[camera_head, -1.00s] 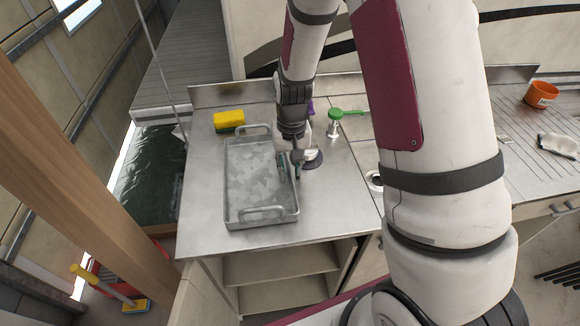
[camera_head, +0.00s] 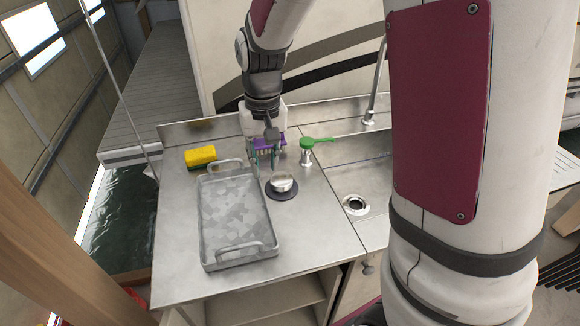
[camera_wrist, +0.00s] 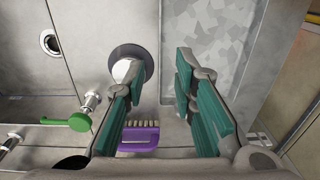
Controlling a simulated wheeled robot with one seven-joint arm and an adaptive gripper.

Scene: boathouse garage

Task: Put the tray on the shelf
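The grey metal tray (camera_head: 236,262) lies flat on the steel counter, empty, with a raised loop handle at its near and far ends. Part of its mottled floor also shows at the upper right of the wrist view (camera_wrist: 210,35). My gripper (camera_head: 266,158) is over the counter behind the tray's far right corner, apart from the tray. In the wrist view its teal-padded fingers (camera_wrist: 160,85) are spread with nothing between the tips. Open shelf boards (camera_head: 262,302) show in the cabinet below the counter's front edge; their inside is partly hidden by the countertop.
A purple brush (camera_wrist: 140,139) lies close to my gripper. A silver knob-like item on a dark disc (camera_head: 282,187) stands right of the tray. A yellow sponge (camera_head: 200,157), a green-topped dispenser (camera_head: 308,147) and the sink drain (camera_head: 355,204) are nearby. The counter's front left is clear.

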